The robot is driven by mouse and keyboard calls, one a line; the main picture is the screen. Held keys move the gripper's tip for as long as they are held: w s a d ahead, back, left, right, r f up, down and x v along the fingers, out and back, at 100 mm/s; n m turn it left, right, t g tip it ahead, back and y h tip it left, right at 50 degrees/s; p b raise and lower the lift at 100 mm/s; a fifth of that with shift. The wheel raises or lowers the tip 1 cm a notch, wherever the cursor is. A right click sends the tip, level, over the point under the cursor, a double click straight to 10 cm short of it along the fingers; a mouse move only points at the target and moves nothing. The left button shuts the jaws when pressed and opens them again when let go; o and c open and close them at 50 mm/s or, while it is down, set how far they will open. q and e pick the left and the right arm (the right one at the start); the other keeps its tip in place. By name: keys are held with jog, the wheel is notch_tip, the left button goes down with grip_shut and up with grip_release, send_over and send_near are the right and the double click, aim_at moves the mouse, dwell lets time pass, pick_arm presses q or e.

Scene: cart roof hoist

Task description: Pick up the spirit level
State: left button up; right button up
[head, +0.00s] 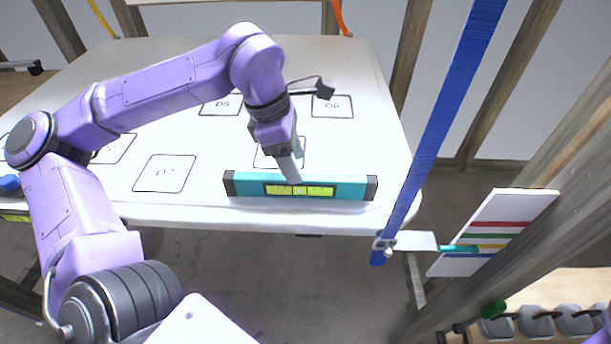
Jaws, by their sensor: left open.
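The spirit level (345,187) is a teal bar with dark end caps and a yellow-green window. It lies near the front edge of the white table (220,212), in the head view. My left gripper (291,178) points down over the middle of the level, with its fingers in front of the level's upper edge. It is open. I cannot tell whether the fingers touch the level. My right gripper does not show.
The white table has several marked squares, such as the one labelled D6 (332,106). A blue strap (440,125) hangs right of the table, beside a white board with coloured stripes (497,228). Wooden posts stand at the right.

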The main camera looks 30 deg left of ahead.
aim_at(300, 186)
pick_arm(q)
jog(key=p+x, duration=0.1)
jog(key=x, duration=0.5)
jog(key=shift+w+d+f, duration=0.1)
jog(key=shift+f, duration=0.35)
jog(key=shift+s+r, duration=0.1)
jog(key=shift+s, duration=0.2)
jog(key=shift+w, duration=0.15)
jog(key=c, duration=1)
grip_shut()
